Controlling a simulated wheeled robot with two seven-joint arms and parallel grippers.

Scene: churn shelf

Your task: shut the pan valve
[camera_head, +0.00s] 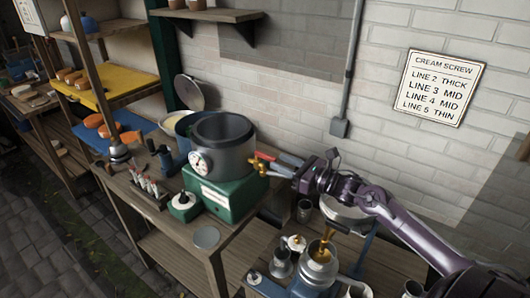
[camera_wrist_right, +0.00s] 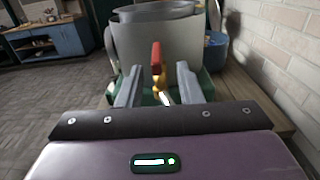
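The grey metal pan (camera_head: 224,150) with a round dial stands on a green base (camera_head: 232,198). On its right side is the brass pan valve (camera_head: 259,166) with a red handle (camera_head: 268,156). My right gripper (camera_head: 281,163) is beside the valve, its fingers pointing at the pan. In the right wrist view the open fingers (camera_wrist_right: 158,85) stand on either side of the line to the red handle (camera_wrist_right: 155,57) and brass valve (camera_wrist_right: 157,82), with gaps on both sides. I cannot tell how far the fingertips reach past the handle. My left gripper is not in view.
A second machine with a brass spout (camera_head: 322,246) and metal cups stands on the lower right bench. A rack of bottles (camera_head: 148,187) is left of the pan. A brick wall and grey conduit (camera_head: 348,70) are behind. A sign (camera_head: 440,86) hangs there.

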